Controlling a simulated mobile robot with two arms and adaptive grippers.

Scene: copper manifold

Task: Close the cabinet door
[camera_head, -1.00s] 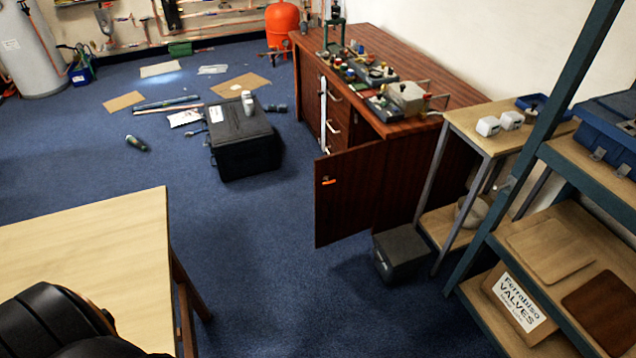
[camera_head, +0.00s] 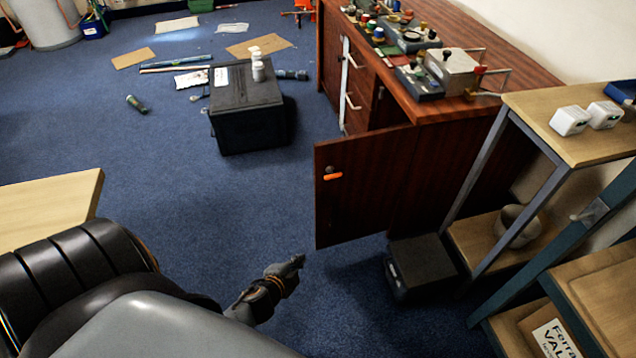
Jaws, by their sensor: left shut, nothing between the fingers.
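The cabinet door (camera_head: 365,190) is a dark reddish-brown panel with an orange handle (camera_head: 333,176) near its upper left corner. It stands open, swung out from the front of the wooden cabinet (camera_head: 470,130). My left gripper (camera_head: 298,262) is shut and empty. In the picture it shows just below and left of the door's lower left corner, apart from it. My left arm comes in from the bottom left. My right gripper is not in view.
A dark box (camera_head: 422,264) sits on the floor right of the door. A black case (camera_head: 248,108) stands on the carpet further back. A light table (camera_head: 50,205) is at left, a shelf unit (camera_head: 590,270) at right. The blue carpet left of the door is clear.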

